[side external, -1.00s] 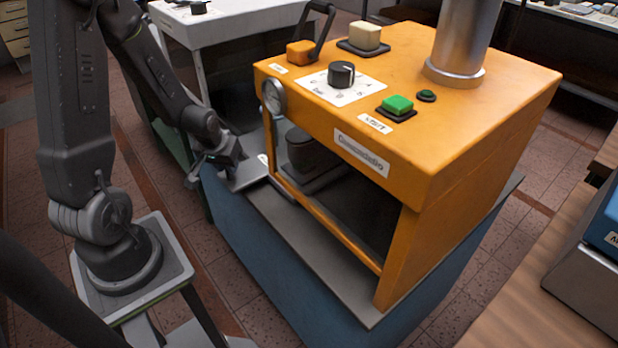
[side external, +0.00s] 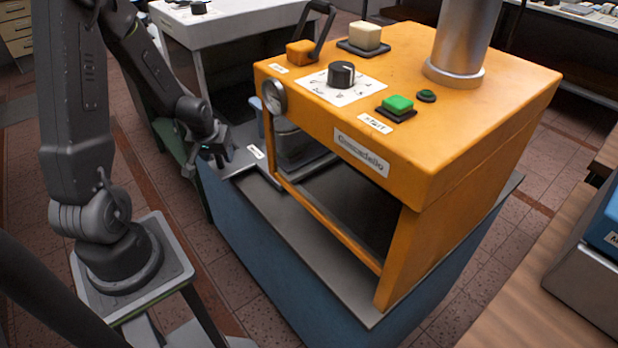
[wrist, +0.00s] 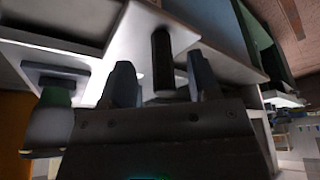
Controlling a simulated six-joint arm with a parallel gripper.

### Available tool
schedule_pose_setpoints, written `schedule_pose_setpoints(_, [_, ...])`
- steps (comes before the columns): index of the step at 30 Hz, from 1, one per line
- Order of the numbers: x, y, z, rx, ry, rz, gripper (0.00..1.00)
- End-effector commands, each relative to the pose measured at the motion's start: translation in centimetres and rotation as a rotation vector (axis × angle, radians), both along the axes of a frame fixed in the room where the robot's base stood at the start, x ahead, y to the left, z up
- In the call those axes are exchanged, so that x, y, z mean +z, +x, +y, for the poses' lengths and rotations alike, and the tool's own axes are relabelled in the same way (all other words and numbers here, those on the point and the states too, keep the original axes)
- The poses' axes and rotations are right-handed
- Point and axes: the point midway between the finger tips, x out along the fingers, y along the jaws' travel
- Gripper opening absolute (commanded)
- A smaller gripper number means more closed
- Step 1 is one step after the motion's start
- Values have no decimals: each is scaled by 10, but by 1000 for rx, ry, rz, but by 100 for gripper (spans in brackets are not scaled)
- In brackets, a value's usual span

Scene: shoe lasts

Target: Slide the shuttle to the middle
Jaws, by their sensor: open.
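The shuttle appears to be the grey sliding plate (side external: 240,162) at the left side of the orange press (side external: 450,130). A grey block (side external: 300,146) sits on it, partly under the press; a bluish piece (side external: 259,117) shows behind the press's front post. My gripper (side external: 219,153) is low at the plate's left end. In the wrist view its open fingers (wrist: 161,82) stand on either side of a dark upright post, apparently a handle (wrist: 162,55), on a pale plate (wrist: 140,40). Contact between fingers and handle cannot be told.
The press has a green start button (side external: 397,104), a black dial (side external: 341,74) and a gauge (side external: 274,97). Its frame bounds the opening over a bare grey bed (side external: 300,225). A white machine (side external: 225,25) stands behind my arm. A wooden table (side external: 540,300) is at right.

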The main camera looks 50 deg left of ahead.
Motion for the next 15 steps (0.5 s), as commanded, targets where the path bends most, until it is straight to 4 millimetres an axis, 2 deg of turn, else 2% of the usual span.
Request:
schedule_pose_setpoints(7, [5,-1,-1,-2,3,-2,55])
schedule_pose_setpoints(15, [33,-8,-8,0,2,-2,55])
